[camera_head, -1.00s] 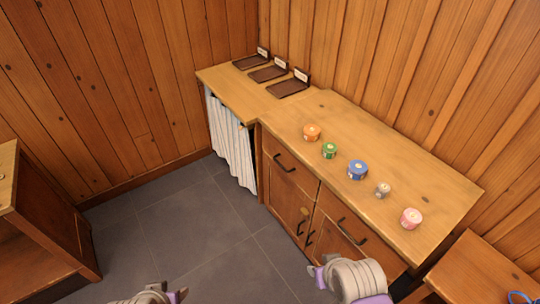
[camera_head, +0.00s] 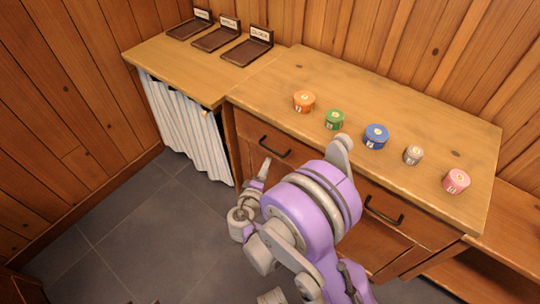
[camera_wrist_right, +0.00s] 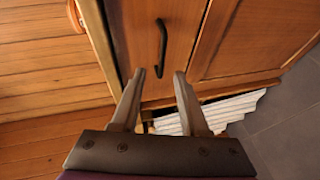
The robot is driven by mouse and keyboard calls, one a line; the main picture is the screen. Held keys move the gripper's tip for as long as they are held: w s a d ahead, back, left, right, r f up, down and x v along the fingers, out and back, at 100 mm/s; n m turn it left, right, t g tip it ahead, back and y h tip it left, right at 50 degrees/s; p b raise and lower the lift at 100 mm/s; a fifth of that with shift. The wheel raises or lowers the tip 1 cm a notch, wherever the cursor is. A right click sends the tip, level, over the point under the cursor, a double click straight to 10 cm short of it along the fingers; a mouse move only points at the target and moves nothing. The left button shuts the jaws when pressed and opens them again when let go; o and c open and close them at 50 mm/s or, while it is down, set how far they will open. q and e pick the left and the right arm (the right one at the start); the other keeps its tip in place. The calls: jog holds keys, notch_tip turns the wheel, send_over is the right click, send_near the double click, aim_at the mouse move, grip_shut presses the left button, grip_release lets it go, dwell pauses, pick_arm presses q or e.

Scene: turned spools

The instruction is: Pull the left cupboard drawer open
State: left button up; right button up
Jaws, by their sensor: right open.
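The left cupboard drawer (camera_head: 249,131) has a plain wooden front and a dark bar handle (camera_head: 275,147). It looks shut, flush with the cupboard. My right gripper is open and empty in the right wrist view (camera_wrist_right: 160,74). Its two fingers point at the drawer front, and the handle (camera_wrist_right: 162,45) lies just beyond the tips, in line with the gap between them. No contact shows. In the head view a finger shows just below the handle, while my purple arm hides much of the gripper and the doors below. My left gripper is out of view.
Dark labelled trays (camera_head: 246,52) lie at the back left. A striped curtain (camera_head: 186,130) hangs left of the cupboard. The right drawer has its own handle (camera_head: 384,210).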

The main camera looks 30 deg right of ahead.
aim_at(272, 150)
jog(key=shift+n+t+h, duration=0.3)
jog(key=x, duration=0.7)
jog(key=f+x, duration=0.1)
jog(key=x, duration=0.3)
jog(key=shift+w+a+b, duration=0.15)
jog(key=shift+a+b, duration=0.15)
grip_shut()
dwell(0.7)
